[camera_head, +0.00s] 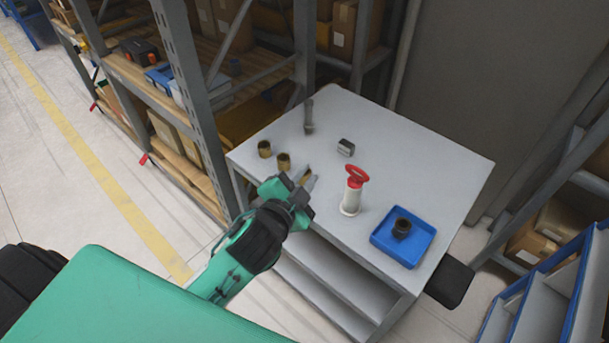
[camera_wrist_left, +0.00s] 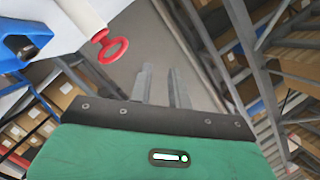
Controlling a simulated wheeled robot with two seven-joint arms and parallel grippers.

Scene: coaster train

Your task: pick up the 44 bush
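Brass-coloured bushes stand on the grey table (camera_head: 452,165): one at the far left (camera_head: 264,149), a second bush (camera_head: 284,161) nearer, and a third bush (camera_head: 305,176) partly hidden by my left gripper. I cannot read any size mark, so I cannot tell which is the 44 bush. My left gripper (camera_head: 309,179) is over the table's left front edge by the third bush. In the left wrist view its fingers (camera_wrist_left: 160,72) are apart with nothing between them, and no brass bush shows there. My right gripper is not in view.
A white cylinder with a red handle (camera_head: 356,176) stands right of the gripper. A blue tray (camera_head: 381,239) holds a dark round part (camera_head: 401,228). A small metal block (camera_head: 345,147) and a grey upright piece (camera_head: 308,117) are farther back. Shelving (camera_head: 185,80) borders the left.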

